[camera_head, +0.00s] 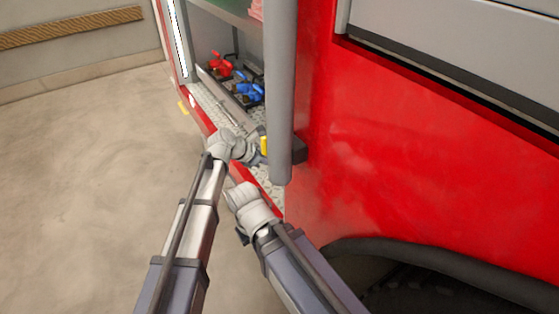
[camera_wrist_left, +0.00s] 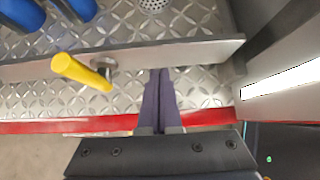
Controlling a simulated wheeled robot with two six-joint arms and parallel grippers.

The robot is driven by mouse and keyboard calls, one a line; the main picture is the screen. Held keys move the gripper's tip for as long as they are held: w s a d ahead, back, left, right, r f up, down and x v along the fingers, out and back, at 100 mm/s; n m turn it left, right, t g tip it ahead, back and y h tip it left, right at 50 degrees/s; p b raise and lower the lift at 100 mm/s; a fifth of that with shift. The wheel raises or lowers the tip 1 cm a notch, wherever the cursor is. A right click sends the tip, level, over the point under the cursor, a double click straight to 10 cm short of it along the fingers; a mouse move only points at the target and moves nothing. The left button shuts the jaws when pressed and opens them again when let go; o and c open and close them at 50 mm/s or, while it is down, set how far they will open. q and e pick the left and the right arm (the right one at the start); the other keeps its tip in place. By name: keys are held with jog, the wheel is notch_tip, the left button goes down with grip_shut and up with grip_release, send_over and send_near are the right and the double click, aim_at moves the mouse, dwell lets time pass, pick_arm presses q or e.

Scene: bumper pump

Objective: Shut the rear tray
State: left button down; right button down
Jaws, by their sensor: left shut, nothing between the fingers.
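The rear tray is in the open compartment of the red truck. Its metal front lip (camera_wrist_left: 195,52) crosses the left wrist view, with a yellow handle (camera_wrist_left: 82,72) to the left of my fingers. The handle also shows in the head view (camera_head: 264,144). My left gripper (camera_wrist_left: 159,74) is shut and empty, its tips at the near edge of the lip; I cannot tell whether they touch. In the head view the left gripper (camera_head: 252,152) is partly hidden by its own wrist. My right gripper (camera_head: 243,196) is beside and nearer, its fingers hidden.
Red (camera_head: 220,64) and blue (camera_head: 248,91) fittings sit in the compartment. A grey vertical post (camera_head: 281,90) stands close to the right of my left gripper. The red truck side (camera_head: 410,160) and wheel arch (camera_head: 420,255) lie right. The floor (camera_head: 90,180) at left is clear.

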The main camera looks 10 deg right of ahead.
pick_arm(q)
jog(key=p+v, duration=0.7)
jog(key=v, duration=0.3)
jog(key=shift+s+a, duration=0.2)
jog(key=shift+a, duration=0.35)
